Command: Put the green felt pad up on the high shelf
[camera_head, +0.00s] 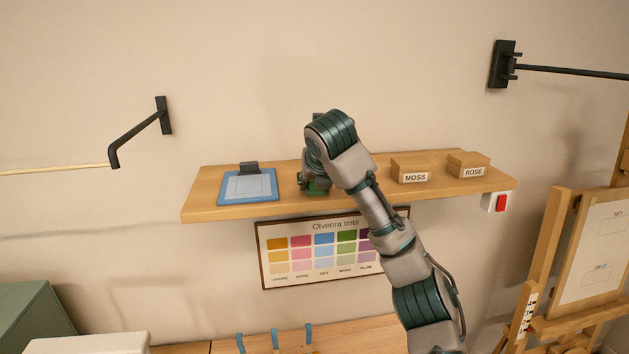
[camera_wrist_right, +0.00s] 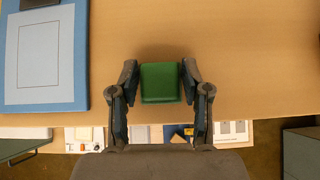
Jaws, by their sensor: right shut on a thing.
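The high shelf (camera_head: 230,205) is a wooden board on the wall, and its bare surface also shows in the right wrist view (camera_wrist_right: 240,60). The green felt pad (camera_wrist_right: 160,82) is between the fingers of my right gripper (camera_wrist_right: 160,85), which is shut on it. In the head view a bit of the green pad (camera_head: 317,188) shows under my right gripper at the shelf's middle, mostly hidden by my right arm. The pad appears over the shelf's front part; I cannot tell whether it touches the board. My left gripper is not in view.
A blue clipboard (camera_head: 248,187) lies left of the gripper. Boxes labelled MOSS (camera_head: 411,169) and ROSE (camera_head: 468,166) stand to the right. A tint chart (camera_head: 300,255) hangs below the shelf. A red switch (camera_head: 501,203) is near the right end, and an easel (camera_head: 560,260) stands beyond.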

